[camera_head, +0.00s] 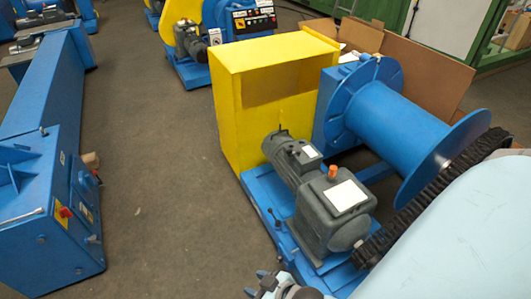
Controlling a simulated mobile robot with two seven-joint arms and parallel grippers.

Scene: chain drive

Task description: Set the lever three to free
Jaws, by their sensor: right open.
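A drive unit stands at the centre right, with a grey motor and gearbox (325,195) on a blue base (262,190). A small dark lever (275,218) sticks up at the base's left edge. An orange knob (332,172) sits on the gearbox, and a thin dark handle shows on top of the motor. I cannot tell which part is lever three. My right gripper (257,283) is at the bottom edge, partly cut off, below the small lever and apart from it. It is open, and I see nothing between its fingers. My left gripper is out of view.
A yellow housing (228,110) and a large blue drum (400,125) stand behind the motor. A black chain (455,168) runs along the drum's right side. A long blue machine (45,150) with a red switch stands at the left. The floor between is clear.

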